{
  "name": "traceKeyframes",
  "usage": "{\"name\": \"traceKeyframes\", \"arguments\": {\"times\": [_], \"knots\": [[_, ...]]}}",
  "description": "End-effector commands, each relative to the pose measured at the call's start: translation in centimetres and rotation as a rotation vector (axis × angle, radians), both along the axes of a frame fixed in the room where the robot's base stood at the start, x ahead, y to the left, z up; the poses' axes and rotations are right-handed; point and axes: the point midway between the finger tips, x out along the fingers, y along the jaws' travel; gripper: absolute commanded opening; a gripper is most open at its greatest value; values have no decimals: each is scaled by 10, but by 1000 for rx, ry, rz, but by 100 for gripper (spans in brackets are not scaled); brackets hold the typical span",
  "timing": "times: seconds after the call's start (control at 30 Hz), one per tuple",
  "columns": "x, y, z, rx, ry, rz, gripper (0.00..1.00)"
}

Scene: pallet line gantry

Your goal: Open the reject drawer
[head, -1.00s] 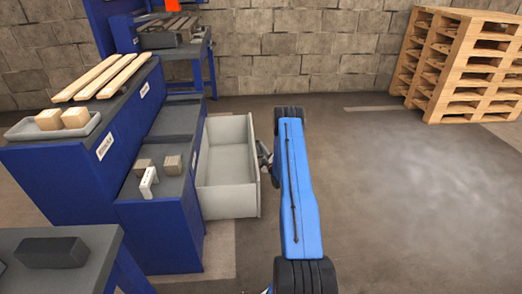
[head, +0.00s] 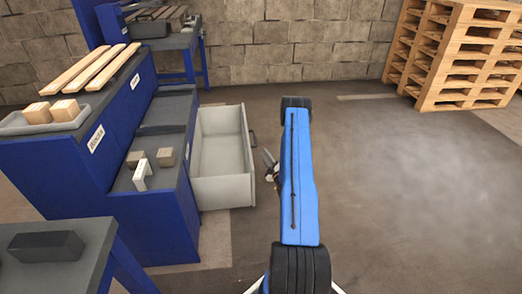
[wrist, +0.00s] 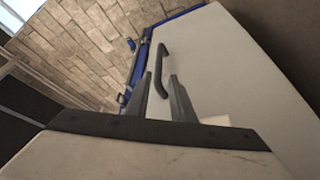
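The reject drawer (head: 225,160) is a light grey box pulled well out of the blue cabinet, its empty inside showing in the head view. Its pale front (wrist: 235,70) fills much of the wrist view, with a dark bar handle (wrist: 162,68). The handle (head: 252,139) also shows at the drawer's outer face in the head view. My gripper (head: 268,161) is just right of the drawer front, apart from it. In the wrist view my gripper's two fingers (wrist: 158,95) are spread with a gap between them, and the handle stands beyond their tips, not held.
The blue cabinet (head: 150,225) carries small blocks and a white bracket (head: 141,175) on its step. A table with a dark block (head: 46,246) stands at the front left. Stacked pallets (head: 455,55) stand at the back right. Floor right of my arm is clear.

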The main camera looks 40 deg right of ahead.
Motion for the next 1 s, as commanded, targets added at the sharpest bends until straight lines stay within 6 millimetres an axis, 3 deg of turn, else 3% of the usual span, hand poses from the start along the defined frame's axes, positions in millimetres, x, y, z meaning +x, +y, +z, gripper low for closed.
{"name": "traceKeyframes", "arguments": {"times": [0.1, 0.3, 1.0], "knots": [[-16, 3, -4, 1, 0, -1, 22], [-28, 7, -6, 0, 0, 1, 22], [-30, 8, -6, 0, 0, 1, 22]]}}
